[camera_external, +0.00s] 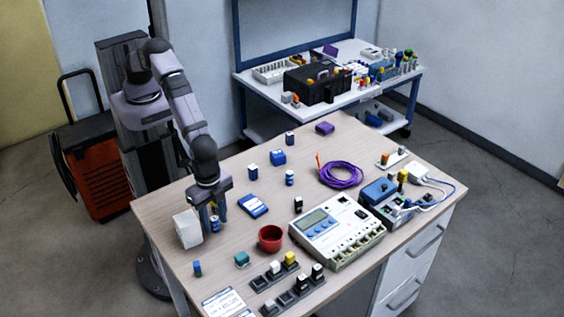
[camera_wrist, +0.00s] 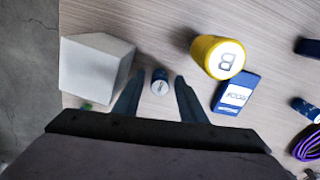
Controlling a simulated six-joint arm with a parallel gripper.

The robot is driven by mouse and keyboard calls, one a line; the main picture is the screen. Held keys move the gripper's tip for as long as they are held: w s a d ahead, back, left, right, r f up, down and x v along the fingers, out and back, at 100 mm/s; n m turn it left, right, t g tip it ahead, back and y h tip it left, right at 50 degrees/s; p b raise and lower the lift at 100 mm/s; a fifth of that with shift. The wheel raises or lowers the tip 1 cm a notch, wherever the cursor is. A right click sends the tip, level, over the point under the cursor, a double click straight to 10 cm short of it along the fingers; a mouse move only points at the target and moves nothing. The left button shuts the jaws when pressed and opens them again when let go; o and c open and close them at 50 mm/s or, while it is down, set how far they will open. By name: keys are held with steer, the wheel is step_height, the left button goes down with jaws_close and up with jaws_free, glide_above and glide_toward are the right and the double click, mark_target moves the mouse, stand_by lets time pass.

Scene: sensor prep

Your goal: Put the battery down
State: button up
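A small blue battery with a pale top shows upright between the fingertips of my gripper in the wrist view (camera_wrist: 160,82). It also shows at the fingers in the external view (camera_external: 215,224). My gripper (camera_wrist: 158,98) is open, with a visible gap on each side of the battery. In the external view my gripper (camera_external: 211,217) points down, low over the left part of the table. Whether the battery's base touches the table is hard to tell.
A white block (camera_wrist: 95,70) stands close left of the gripper. A yellow cylinder (camera_wrist: 205,52) and a blue-and-white pack (camera_wrist: 236,93) are close right. A red cup (camera_external: 270,238), a charger unit (camera_external: 335,232) and a battery rack (camera_external: 287,275) stand further right and toward the front.

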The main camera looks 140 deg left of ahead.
mark_target(214, 218)
steer(key=shift+r, duration=0.15)
step_height(214, 218, up, 12)
steer(key=b, duration=0.3)
stand_by(0.4)
steer(key=s+a+f+m, duration=0.1)
steer(key=s, duration=1.3)
steer(key=s+a+f, duration=0.1)
steer(key=s+f, duration=0.1)
steer(key=s, duration=1.3)
steer(key=shift+s+a+f+m, duration=0.15)
steer(key=shift+s+a+m, duration=0.15)
steer(key=shift+m, duration=0.1)
steer(key=shift+o, duration=0.5)
